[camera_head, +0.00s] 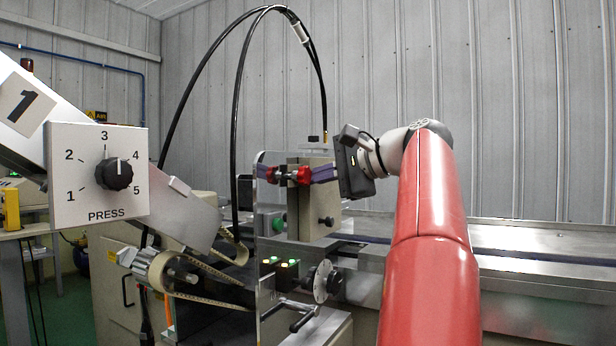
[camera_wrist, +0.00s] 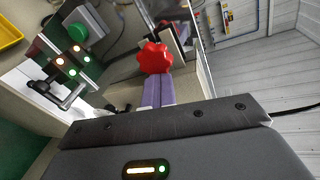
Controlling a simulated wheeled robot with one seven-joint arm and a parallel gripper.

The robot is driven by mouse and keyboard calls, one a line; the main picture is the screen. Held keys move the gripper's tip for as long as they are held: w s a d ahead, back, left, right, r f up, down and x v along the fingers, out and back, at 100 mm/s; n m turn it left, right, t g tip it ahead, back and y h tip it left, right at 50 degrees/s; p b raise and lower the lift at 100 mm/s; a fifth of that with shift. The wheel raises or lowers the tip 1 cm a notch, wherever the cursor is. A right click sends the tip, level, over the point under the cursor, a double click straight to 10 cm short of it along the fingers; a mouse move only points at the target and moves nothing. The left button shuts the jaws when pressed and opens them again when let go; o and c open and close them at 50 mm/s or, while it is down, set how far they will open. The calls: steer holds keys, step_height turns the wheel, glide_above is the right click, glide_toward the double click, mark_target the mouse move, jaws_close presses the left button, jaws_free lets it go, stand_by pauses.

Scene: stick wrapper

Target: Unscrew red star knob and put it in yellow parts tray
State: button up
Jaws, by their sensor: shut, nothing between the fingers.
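The red star knob (camera_head: 304,175) sits at the side of a polished upright plate on the machine in the head view. In the wrist view the knob (camera_wrist: 155,57) is straight ahead of my fingers, its lobed face toward me. My gripper (camera_head: 314,174) has its purple fingers shut together, pointing at the knob, with nothing between them. The tips (camera_wrist: 157,78) appear at or very near the knob's face; I cannot tell whether they touch. A yellow tray (camera_wrist: 9,32) shows partly at the upper left edge of the wrist view.
A second red shape on the plate looks like a reflection. A beige block (camera_head: 318,205) stands beside the knob. A green button (camera_wrist: 77,31), lit buttons and a crank handle (camera_wrist: 62,92) are nearby. A PRESS dial box (camera_head: 98,175) is at left. Black hoses arch overhead.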

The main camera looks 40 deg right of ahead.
steer(key=shift+o, duration=0.5)
steer(key=a+r+m+t, duration=0.1)
steer(key=r+m, duration=0.1)
steer(key=a+r+m+t+y, duration=0.1)
steer(key=r, duration=0.2)
steer(key=a+r+m+y, duration=0.1)
steer(key=r+m, duration=0.1)
steer(key=r, duration=0.1)
steer(key=shift+s+a+m+t, duration=0.3)
steer(key=shift+a+t, duration=0.05)
steer(key=shift+t, duration=0.05)
steer(key=m, duration=0.4)
steer(key=shift+a+r, duration=0.1)
steer(key=shift+a, duration=0.1)
steer(key=shift+c, duration=0.6)
steer(key=o, duration=0.6)
steer(key=shift+a+m, duration=0.4)
steer(key=shift+m, duration=0.5)
steer(key=shift+c, duration=0.2)
steer(key=shift+o, duration=1)
steer(key=shift+w+a+m, duration=0.1)
steer(key=shift+a+m, duration=0.15)
steer(key=shift+m, duration=0.55)
steer(key=shift+d+f+m, duration=0.4)
steer(key=shift+d+m, duration=0.15)
steer(key=shift+m, duration=0.55)
steer(key=shift+d+f+b, duration=0.1)
steer(key=shift+f+b, duration=0.1)
steer(key=shift+b, duration=0.15)
